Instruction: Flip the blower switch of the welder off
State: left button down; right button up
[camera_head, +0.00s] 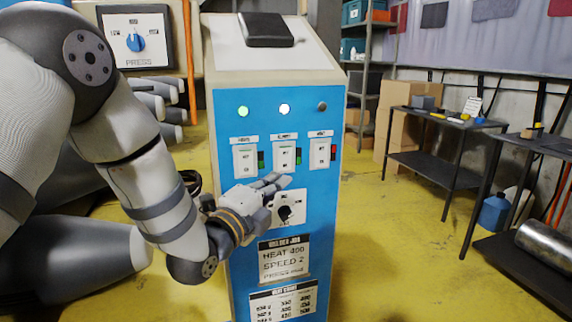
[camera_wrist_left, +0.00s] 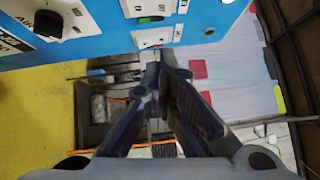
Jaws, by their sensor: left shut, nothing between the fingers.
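The welder is a blue cabinet (camera_head: 229,120) with a sloped white top. Its front has three white switch plates in a row: left (camera_head: 245,158), middle (camera_head: 284,155) and right (camera_head: 320,152). Their labels are too small to read surely, so I cannot tell which is the blower's. The left lamp (camera_head: 243,111) glows green, the middle lamp (camera_head: 284,109) glows white, the right lamp (camera_head: 322,106) is dark. My left gripper (camera_head: 281,182) is shut and empty, just below the middle switch; contact cannot be told. In the left wrist view its fingers (camera_wrist_left: 155,75) point toward the blue panel (camera_wrist_left: 185,30).
A black dial (camera_head: 287,213) sits below the gripper, above a job card (camera_head: 284,261). A PRESS panel (camera_head: 136,38) with a blue knob stands behind left. Black tables (camera_head: 430,165) stand at right. Yellow floor (camera_head: 390,260) is clear beside the cabinet.

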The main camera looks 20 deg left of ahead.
aim_at(286, 163)
pick_arm(q)
jog(key=shift+w+a+r+b, duration=0.15)
jog(key=shift+w+b, duration=0.05)
jog(key=shift+w, duration=1.4)
jog(key=shift+w+a+r+b, duration=0.15)
jog(key=shift+w+a, duration=0.05)
jog(key=shift+w, duration=1.35)
jog(key=shift+w+a+r+b, duration=0.15)
jog(key=shift+w+b, duration=0.05)
jog(key=shift+w, duration=1.4)
pick_arm(e)
jog(key=shift+s+f+g, duration=0.4)
jog(key=shift+s+f, duration=0.4)
